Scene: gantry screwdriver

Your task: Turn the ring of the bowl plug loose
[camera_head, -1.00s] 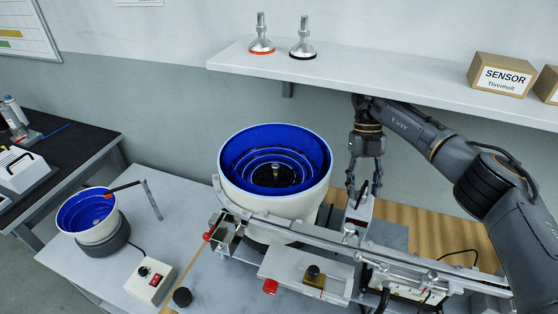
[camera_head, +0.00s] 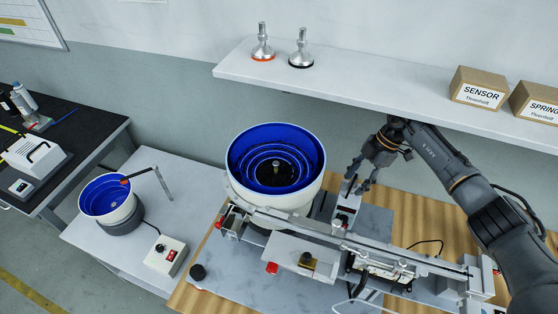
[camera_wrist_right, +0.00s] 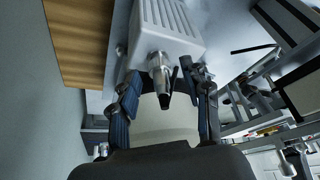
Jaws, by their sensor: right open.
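The large bowl feeder (camera_head: 270,195) with a blue inside stands in the middle of the head view. Beside it is a small white box (camera_head: 347,206), seen close in the wrist view (camera_wrist_right: 165,28). A silver ring-like connector (camera_wrist_right: 159,68) sticks out of the box's end, with a dark plug part (camera_wrist_right: 164,100) below it. My right gripper (camera_head: 357,184) is above and beside the box, pointing down. In the wrist view its open fingers (camera_wrist_right: 163,85) stand on either side of the connector, with no clear contact. My left gripper is not in view.
A metal rail (camera_head: 340,238) runs in front of the large bowl. A smaller blue bowl (camera_head: 108,198) and a control box (camera_head: 166,256) are at left. A shelf (camera_head: 350,92) with cartons hangs behind my right arm.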

